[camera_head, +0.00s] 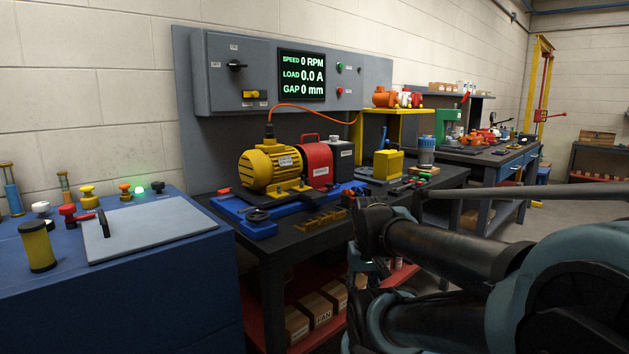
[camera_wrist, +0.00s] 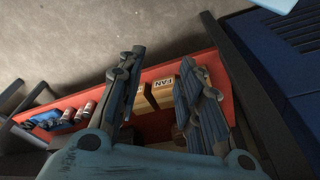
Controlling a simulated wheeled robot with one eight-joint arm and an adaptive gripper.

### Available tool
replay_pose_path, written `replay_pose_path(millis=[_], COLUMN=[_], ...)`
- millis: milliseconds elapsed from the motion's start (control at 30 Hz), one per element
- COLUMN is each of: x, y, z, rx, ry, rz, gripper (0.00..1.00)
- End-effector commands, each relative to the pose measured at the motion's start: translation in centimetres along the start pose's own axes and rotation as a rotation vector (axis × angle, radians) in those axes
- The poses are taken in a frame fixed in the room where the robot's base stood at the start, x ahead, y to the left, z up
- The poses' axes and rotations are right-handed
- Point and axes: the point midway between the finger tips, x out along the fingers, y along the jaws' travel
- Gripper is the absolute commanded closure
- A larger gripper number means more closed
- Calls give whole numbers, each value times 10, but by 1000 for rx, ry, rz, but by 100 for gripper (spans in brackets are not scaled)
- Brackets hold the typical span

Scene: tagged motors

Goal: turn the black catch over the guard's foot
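The red guard (camera_head: 315,164) with a handle on top stands on the bench between the yellow motor (camera_head: 270,168) and a dark grey unit (camera_head: 341,157). The guard's foot is partly hidden behind the motor's base. I cannot make out the black catch for certain at this size. My gripper (camera_wrist: 163,57) is open and empty in the wrist view, its two fingers spread apart. It points down toward the red lower shelf (camera_wrist: 215,62), away from the guard. In the head view my arm covers the area right of the bench front.
The motor stands on a blue bed (camera_head: 237,207). A brass-coloured slotted rack (camera_head: 319,220) lies before it on the dark bench (camera_head: 289,240). Cardboard boxes (camera_head: 317,309) sit on the lower shelf. A blue cabinet (camera_head: 110,290) stands left. An orange cable (camera_head: 315,108) runs above the motor.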

Motion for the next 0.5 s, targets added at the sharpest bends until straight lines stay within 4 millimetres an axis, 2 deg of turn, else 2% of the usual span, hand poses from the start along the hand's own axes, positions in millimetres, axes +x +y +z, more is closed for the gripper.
replay_pose_path(millis=[133,367,433,500], x=[2,2,0,-8], y=[-8,-12,-12,-12], z=[-9,-11,-10,-8], rx=[-17,-26,-28,-35], ry=[0,1,3,11], rz=[-3,-5,-5,-8], gripper=[67,67,52,52])
